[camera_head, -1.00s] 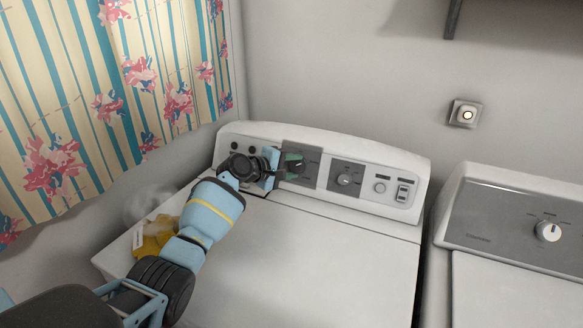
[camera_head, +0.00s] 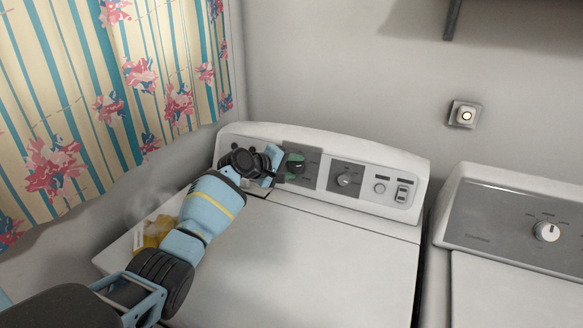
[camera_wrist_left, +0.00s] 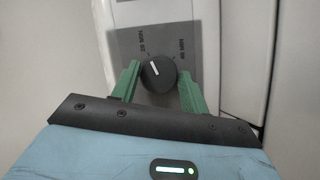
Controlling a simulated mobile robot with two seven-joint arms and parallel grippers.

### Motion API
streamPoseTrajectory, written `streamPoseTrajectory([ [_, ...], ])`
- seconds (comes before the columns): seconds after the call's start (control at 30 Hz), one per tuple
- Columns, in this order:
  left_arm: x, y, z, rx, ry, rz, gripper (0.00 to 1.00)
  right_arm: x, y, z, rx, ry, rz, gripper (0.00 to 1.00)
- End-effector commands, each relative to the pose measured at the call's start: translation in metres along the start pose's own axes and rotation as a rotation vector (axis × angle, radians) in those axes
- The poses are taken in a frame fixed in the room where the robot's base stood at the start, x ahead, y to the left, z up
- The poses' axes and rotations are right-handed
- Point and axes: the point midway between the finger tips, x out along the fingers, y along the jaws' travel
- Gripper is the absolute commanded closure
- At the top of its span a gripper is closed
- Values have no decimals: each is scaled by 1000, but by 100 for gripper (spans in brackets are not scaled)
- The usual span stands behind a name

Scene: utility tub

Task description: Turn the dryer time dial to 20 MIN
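The black dryer time dial (camera_wrist_left: 158,76) with a white pointer line sits on a grey panel of the white dryer's console. In the head view my left gripper (camera_head: 286,168) partly covers the dial (camera_head: 300,167). My right gripper is not in view.
The dryer's console (camera_head: 328,193) also carries another dial (camera_head: 345,180), a round knob and a rocker switch. A yellow item (camera_head: 152,232) lies on the dryer top behind my left arm. A second machine (camera_head: 520,220) stands at the right. The middle of the dryer top is clear.

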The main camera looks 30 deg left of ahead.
Motion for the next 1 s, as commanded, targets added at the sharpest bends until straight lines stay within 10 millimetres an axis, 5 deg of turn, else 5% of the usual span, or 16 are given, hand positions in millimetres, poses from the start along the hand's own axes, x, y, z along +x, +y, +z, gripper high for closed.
streamPoseTrajectory([
  [0.13,0,0,0,0,0,0,37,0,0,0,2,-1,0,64],
  [0.47,-3,0,0,-1,1,1,37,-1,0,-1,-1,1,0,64],
  [1.0,-71,2,-1,2,2,2,37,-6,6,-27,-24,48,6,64],
])
